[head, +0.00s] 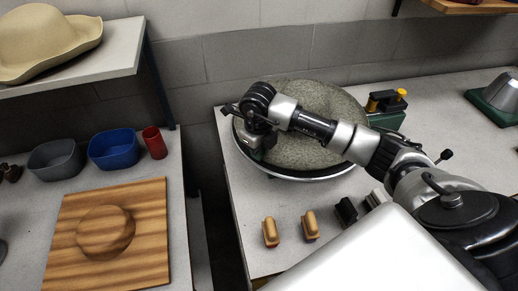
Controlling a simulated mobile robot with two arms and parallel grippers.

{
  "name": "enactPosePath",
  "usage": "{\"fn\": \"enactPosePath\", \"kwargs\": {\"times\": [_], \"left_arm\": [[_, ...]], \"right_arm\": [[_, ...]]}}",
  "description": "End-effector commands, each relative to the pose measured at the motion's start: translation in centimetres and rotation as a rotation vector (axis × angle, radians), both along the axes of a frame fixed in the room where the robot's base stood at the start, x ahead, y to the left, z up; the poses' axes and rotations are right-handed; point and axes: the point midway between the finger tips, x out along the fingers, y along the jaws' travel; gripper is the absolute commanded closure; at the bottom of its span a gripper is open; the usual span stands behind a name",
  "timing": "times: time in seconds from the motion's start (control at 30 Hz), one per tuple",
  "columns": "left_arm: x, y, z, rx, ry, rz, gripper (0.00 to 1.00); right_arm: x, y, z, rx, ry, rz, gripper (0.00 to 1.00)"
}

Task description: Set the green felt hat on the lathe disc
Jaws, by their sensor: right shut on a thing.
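The green felt hat (312,104) shows as a speckled grey-green round shape. It lies over the lathe disc (318,175), whose dark, pale-edged rim shows along the front. I cannot tell whether the hat rests fully on the disc or is slightly above it. My right gripper (252,143) is at the hat's left edge, shut on what looks like its brim. The fingertips are small and partly hidden by the wrist. My right arm crosses over the hat and hides part of it. My left gripper is not in view.
A green machine body (388,119) with a yellow knob stands behind the disc. Two wooden-backed brushes (270,232) and dark ones lie in front. Left are a wooden board (70,262), a blue bin (114,149), a grey bin (55,160) and a red cup (154,142). A gap separates the tables.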

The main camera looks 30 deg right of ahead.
Motion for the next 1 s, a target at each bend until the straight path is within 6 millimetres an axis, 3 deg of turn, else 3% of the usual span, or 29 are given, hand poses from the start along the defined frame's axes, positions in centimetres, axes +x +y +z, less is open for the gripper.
{"fn": "enactPosePath", "kwargs": {"times": [0.37,0.4,0.6,0.87,1.0], "left_arm": [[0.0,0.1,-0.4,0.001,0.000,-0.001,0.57],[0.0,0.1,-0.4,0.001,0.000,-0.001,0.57],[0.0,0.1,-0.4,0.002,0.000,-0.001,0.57],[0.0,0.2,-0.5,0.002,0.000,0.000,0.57],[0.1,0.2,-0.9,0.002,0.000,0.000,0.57]], "right_arm": [[0.0,0.0,-0.4,-0.001,-0.001,-0.001,1.00],[0.0,0.0,-0.4,-0.001,-0.001,-0.001,0.87],[0.0,0.0,-0.4,0.000,-0.001,0.000,0.58],[0.0,0.0,-0.4,0.001,0.000,0.000,0.58],[0.1,0.0,0.7,0.002,-0.003,0.000,0.58]]}}
